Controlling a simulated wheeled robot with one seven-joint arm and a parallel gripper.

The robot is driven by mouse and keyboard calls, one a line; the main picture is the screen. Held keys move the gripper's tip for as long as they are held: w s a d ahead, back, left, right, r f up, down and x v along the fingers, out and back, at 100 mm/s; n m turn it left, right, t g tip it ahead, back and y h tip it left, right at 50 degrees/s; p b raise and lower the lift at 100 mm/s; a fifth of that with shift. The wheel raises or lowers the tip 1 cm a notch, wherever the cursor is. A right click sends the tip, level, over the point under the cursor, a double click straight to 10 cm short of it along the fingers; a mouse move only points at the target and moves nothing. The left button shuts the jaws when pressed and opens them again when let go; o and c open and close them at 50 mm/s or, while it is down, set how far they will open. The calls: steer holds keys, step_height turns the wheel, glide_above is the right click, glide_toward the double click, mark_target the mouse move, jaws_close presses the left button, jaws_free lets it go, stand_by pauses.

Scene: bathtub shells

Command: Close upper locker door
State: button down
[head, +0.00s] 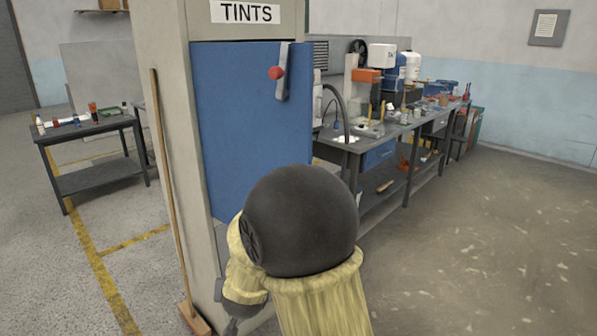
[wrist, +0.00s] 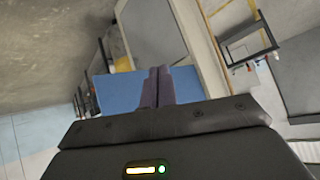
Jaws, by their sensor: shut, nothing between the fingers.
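The upper locker door (head: 245,110) is a blue panel under a white TINTS sign (head: 245,12) in the head view. I cannot tell whether the door is flush with the frame or slightly ajar. My dark arm joint hides the lower right of the locker front. My gripper (wrist: 158,75) is shut and empty. In the wrist view its fingertips overlap a blue panel (wrist: 125,92); contact cannot be told. The gripper is low beside the locker in the head view.
A broom (head: 165,180) leans on the locker's left side. A small table (head: 95,135) with bottles stands at left. A long workbench (head: 390,140) with tools runs behind the locker at right. The floor (head: 490,240) at right is open.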

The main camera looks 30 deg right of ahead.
steer(key=w+d+r+m+t+h+p, duration=0.1)
steer(key=w+d+r+m+h+p, duration=0.15)
steer(key=r+h+p, duration=0.2)
steer(key=w+d+r+m+t+h+p, duration=0.1)
steer(key=w+d+r+m+h+p, duration=0.1)
steer(key=w+r+h+p, duration=0.3)
steer(key=s+d+r+m+g+h+p, duration=0.2)
steer(key=s+r+m+g+h+p, duration=0.1)
steer(key=r, duration=0.4)
steer(key=s+m+h+p, duration=0.1)
steer(key=s+h, duration=0.1)
steer(key=shift+s+r+g, duration=0.15)
steer(key=shift+s+g, duration=0.15)
steer(key=shift+d, duration=0.1)
steer(key=p+x, duration=0.5)
steer(key=x, duration=0.9)
steer(key=shift+w, duration=0.1)
